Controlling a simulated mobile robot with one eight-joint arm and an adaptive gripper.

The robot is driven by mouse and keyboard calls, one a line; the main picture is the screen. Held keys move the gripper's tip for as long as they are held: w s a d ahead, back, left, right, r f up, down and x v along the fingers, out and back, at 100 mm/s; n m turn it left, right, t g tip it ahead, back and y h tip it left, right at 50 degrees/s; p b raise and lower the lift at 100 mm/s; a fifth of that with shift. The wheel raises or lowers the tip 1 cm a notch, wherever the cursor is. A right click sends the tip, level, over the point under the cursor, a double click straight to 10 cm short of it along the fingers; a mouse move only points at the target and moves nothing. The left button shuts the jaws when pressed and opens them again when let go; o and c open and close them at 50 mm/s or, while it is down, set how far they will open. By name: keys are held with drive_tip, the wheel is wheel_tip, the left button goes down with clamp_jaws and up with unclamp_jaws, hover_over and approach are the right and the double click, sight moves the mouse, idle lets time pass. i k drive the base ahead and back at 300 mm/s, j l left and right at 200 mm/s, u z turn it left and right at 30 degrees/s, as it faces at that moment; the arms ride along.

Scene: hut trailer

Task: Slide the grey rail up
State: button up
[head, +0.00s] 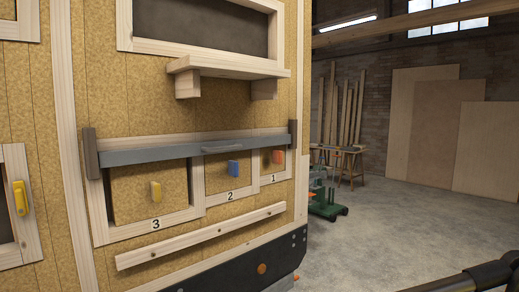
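The grey rail (150,153) is a long flat bar running across the tops of three small hatches in the trailer wall. Its ends sit at a dark upright bracket on the left (91,154) and another on the right (292,133). A small grey handle (222,149) is near its middle. The rail overlaps the upper edges of the hatches. My gripper's fingers are not visible; only a dark piece, probably of my arm, shows at the bottom right corner.
The hatches have a yellow knob (155,191), a blue knob (233,167) and a red knob (277,156). A wooden shelf (228,67) juts out above the rail. A slanted wooden strip (200,236) lies below. Open concrete floor (400,225) is to the right.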

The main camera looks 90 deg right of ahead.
sight(117, 158)
drive_tip(key=z, duration=2.5)
drive_tip(key=l, duration=0.1)
